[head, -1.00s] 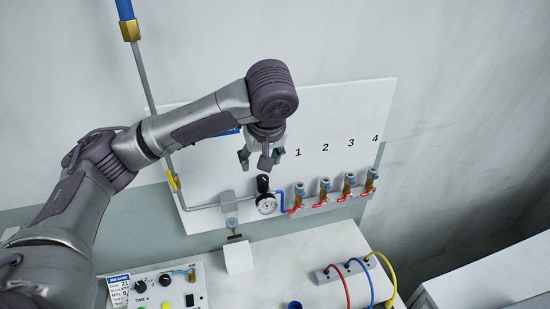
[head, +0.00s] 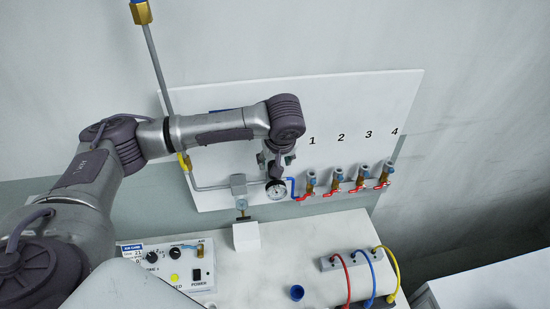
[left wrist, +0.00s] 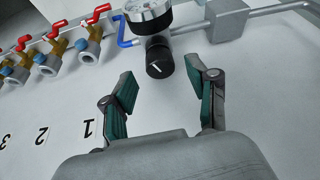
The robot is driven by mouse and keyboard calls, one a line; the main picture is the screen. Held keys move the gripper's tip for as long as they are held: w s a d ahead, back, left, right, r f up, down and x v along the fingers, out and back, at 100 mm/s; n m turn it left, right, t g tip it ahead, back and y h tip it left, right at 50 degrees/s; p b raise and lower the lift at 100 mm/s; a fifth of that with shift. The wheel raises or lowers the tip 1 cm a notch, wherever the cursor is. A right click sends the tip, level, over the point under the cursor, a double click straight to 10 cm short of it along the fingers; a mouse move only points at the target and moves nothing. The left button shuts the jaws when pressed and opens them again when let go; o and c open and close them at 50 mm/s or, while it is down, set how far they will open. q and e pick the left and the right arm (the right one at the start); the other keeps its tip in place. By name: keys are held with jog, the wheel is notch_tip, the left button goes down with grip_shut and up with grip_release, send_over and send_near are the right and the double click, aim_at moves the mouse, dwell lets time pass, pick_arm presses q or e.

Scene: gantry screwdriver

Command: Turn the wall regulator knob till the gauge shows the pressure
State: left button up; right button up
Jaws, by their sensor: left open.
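The black regulator knob (left wrist: 159,57) with a white mark shows in the left wrist view, just beyond and between my fingertips. In the head view my gripper mostly hides it. The round white gauge (head: 277,190) is just below my gripper in the head view; it also shows cut off at the top of the left wrist view (left wrist: 148,9). Its reading is too small to tell. My left gripper (head: 278,161) is open and empty, its green-padded fingers spread (left wrist: 165,88), not around the knob. My right gripper is not in view.
Several red-handled valves (head: 335,181) line the white wall panel (head: 370,105) right of the gauge. A grey pipe (head: 210,187) runs left of the regulator. Below, the bench holds a control box (head: 180,268), a white block (head: 246,236) and coloured hoses (head: 366,270).

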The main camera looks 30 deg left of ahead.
pick_arm(q)
jog(key=shift+w+a+f, duration=0.15)
jog(key=shift+a+f, duration=0.05)
jog(key=shift+f, duration=0.45)
jog(key=shift+w+f, duration=0.1)
jog(key=shift+f, duration=0.1)
grip_shut()
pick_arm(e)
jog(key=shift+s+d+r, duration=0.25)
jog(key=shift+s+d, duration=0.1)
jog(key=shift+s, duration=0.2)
pick_arm(q)
jog(key=shift+m, duration=0.3)
